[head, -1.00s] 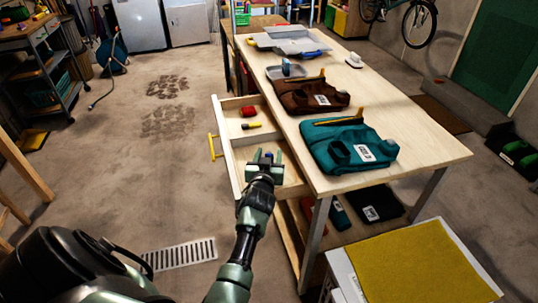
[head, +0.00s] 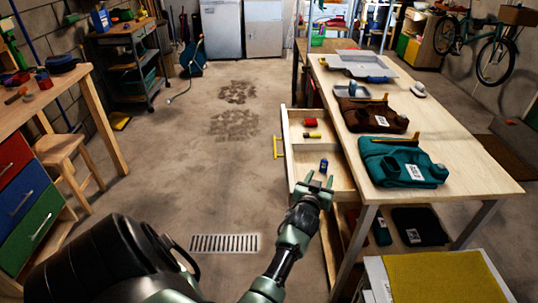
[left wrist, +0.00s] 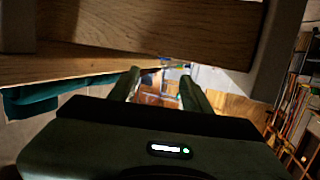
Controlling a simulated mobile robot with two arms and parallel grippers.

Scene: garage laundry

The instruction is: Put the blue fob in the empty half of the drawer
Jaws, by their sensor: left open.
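The blue fob (head: 323,166) lies in the near half of the open drawer (head: 290,172), with nothing else visible in that half. The far half holds a red item (head: 310,122) and a yellow-and-dark item (head: 312,135). My left gripper (head: 320,181) is at the near end of the drawer, open and empty, its fingertips just short of the fob with a small gap. In the left wrist view, the two open fingers (left wrist: 160,92) have nothing held between them. My right gripper is not in view.
The wooden table (head: 470,178) stands right of the drawer, carrying a teal folded garment (head: 400,160) and a brown one (head: 370,115). A box with a yellow top (head: 438,278) is at the near right. The floor left of the drawer is clear.

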